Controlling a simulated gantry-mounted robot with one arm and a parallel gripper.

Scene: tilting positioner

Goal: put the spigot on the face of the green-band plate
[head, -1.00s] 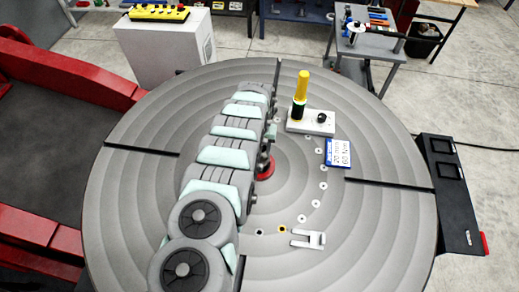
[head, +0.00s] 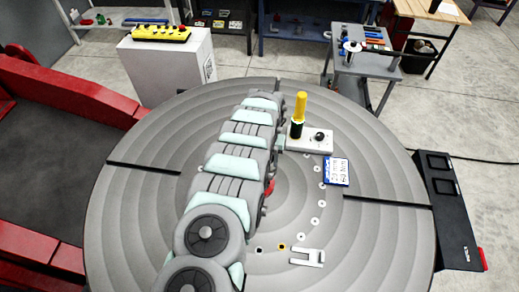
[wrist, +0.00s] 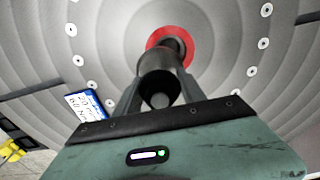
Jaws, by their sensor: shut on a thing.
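In the wrist view my gripper (wrist: 161,92) is shut on a dark, round piece, taken to be the spigot (wrist: 163,66). Its near end shows a dark round opening, and its far end overlaps a red ring (wrist: 154,44) on the large round grey plate (wrist: 225,60). I cannot tell whether the spigot touches the plate. In the head view the plate (head: 385,225) fills the middle, and my arm hides my gripper and the spigot. Part of the red ring (head: 269,188) shows beside my arm. I see no clear green band on the plate.
A yellow-topped post (head: 300,107) stands on a pale block (head: 313,146) with a black knob. A blue-and-white label (head: 336,172) and a pale forked bracket (head: 307,257) lie on the plate. Small round inserts form an arc. A black box (head: 445,200) adjoins the right edge.

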